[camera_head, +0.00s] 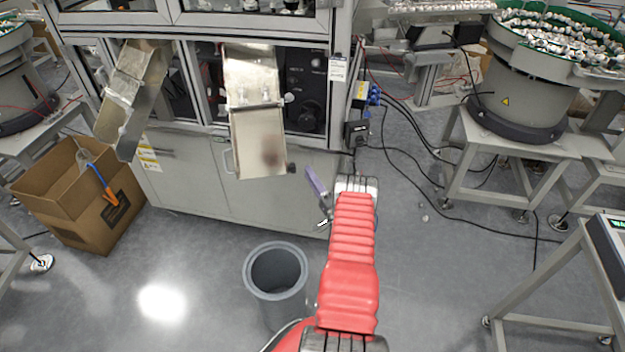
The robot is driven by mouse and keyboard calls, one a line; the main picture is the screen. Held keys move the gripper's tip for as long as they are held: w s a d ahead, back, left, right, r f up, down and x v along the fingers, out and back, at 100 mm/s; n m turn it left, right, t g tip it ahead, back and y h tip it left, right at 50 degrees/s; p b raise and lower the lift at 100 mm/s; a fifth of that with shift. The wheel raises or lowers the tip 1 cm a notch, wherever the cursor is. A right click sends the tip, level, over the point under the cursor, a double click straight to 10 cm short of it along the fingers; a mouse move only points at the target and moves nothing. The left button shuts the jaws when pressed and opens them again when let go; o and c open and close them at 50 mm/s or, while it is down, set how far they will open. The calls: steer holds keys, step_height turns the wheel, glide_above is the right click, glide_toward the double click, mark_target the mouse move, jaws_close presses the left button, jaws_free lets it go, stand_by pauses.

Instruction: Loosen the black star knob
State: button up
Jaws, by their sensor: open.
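A dark round knob-like shape (307,119) shows inside the machine's dark opening, right of the middle metal chute. It is small and dim, so I cannot tell for sure that it is the black star knob. My gripper (321,201) is at the far end of my red-sleeved arm, in front of the machine's lower right cabinet. It is open, and I see nothing held in it. It is lower in the picture than the dark knob shape and apart from it. Part of my gripper is hidden behind my arm's end.
Two metal chutes (256,125) (131,95) slope out of the machine's front (185,180). A grey bin (276,275) stands on the floor left of my arm. A cardboard box (80,195) is at left. Cables and a bowl feeder (525,95) on a stand are at right.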

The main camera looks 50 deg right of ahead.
steer(key=shift+d+f, duration=0.45)
steer(key=shift+f, duration=0.4)
